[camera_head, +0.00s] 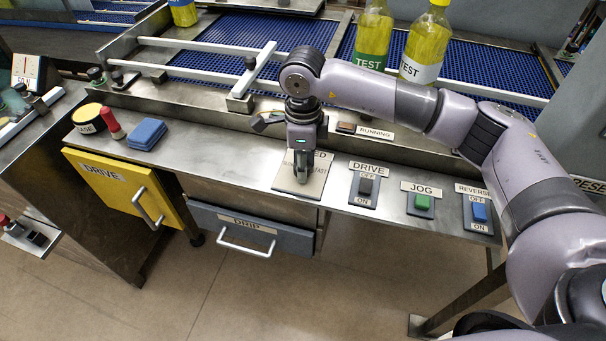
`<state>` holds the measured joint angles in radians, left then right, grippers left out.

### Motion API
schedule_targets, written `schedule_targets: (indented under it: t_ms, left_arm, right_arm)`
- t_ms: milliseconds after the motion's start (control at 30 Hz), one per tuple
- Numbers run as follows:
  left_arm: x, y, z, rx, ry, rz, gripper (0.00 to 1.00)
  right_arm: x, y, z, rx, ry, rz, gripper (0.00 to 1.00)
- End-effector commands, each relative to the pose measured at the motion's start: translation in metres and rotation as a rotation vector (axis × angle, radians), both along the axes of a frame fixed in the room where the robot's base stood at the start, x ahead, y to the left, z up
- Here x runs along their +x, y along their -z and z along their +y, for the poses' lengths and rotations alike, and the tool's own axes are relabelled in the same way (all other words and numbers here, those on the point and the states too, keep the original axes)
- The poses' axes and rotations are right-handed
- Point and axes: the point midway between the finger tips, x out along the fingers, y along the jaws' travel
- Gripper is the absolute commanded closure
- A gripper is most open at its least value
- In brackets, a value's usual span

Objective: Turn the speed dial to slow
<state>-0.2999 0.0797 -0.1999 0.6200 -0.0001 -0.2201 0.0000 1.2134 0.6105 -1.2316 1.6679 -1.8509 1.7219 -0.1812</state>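The speed dial's plate (287,183) is a pale panel on the metal counter. The letters "ED" and "FAST" show on it, and the rest of its label is covered. My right gripper (303,178) points down over the plate, with its fingertips at or just above the middle of it. The dial knob is hidden behind the gripper, so its pointer setting cannot be read. I cannot tell whether the fingers are closed on the knob. My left gripper is not in view.
Right of the plate are the DRIVE switch (366,187), green JOG button (422,201) and blue REVERSE switch (479,212). Bottles (426,45) stand on the conveyor behind rails. Drawers are below.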

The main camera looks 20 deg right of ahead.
Motion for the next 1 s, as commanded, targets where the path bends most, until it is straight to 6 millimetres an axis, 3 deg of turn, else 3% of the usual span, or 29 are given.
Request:
schedule_targets:
  t_ms: [100, 400, 1000]
  left_arm:
    - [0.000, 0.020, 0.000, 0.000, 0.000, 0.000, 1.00]
    - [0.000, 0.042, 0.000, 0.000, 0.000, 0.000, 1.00]
    - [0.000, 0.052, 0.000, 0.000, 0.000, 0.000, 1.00]
  right_arm:
    - [0.002, 0.004, 0.000, 0.001, -0.100, -0.006, 0.97]
    - [0.002, 0.002, 0.000, 0.001, -0.301, -0.005, 0.97]
    - [0.002, -0.002, 0.000, 0.002, -0.414, -0.004, 0.97]
